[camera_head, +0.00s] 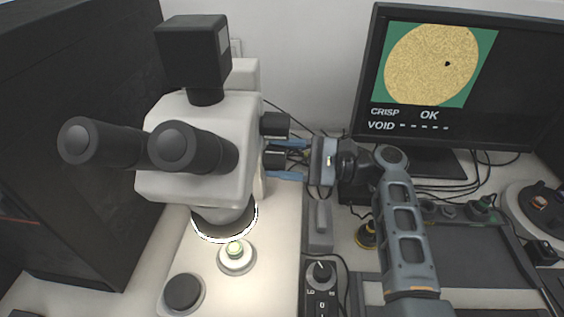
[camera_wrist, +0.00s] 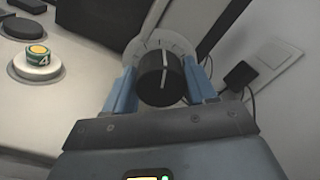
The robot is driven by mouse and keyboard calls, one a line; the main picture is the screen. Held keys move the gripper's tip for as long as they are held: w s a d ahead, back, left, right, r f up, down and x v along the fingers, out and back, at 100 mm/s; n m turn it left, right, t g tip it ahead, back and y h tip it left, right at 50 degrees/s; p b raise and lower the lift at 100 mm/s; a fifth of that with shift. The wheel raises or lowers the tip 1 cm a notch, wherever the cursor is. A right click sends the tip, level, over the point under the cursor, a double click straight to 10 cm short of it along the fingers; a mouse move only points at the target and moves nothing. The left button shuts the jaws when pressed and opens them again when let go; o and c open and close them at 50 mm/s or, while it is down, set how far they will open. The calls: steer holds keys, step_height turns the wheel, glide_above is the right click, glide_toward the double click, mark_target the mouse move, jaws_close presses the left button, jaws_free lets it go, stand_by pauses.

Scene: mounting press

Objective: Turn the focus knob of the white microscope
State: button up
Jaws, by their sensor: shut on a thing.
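The white microscope (camera_head: 205,140) stands at left in the head view, with two black eyepieces and a camera block on top. Its black focus knob (camera_head: 274,159) is on its right side, below another black knob (camera_head: 274,124). In the wrist view the focus knob (camera_wrist: 155,90) has a white line pointing nearly straight up and a pale marked dial behind it. My gripper (camera_head: 284,160) has one blue finger on each side of the focus knob and is shut on it. The wrist view shows the same gripper (camera_wrist: 162,88) around the knob.
The monitor (camera_head: 432,135) shows a sharp speckled disc with a dark spot, "CRISP OK" and "VOID" with dashes. A sample (camera_head: 235,248) sits under the objective ring. A black cabinet (camera_head: 75,200) stands left. A control box (camera_head: 320,272) stands in front.

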steer(key=shift+s+f+n+b, duration=0.1)
steer(key=shift+f+n+b, duration=0.2)
steer(key=shift+n, duration=0.3)
steer(key=shift+r, duration=0.1)
steer(key=o, duration=1)
steer(key=shift+r, duration=0.1)
steer(key=shift+s+d+b, duration=0.2)
steer(key=shift+d+b, duration=0.5)
steer(key=shift+d, duration=3.2)
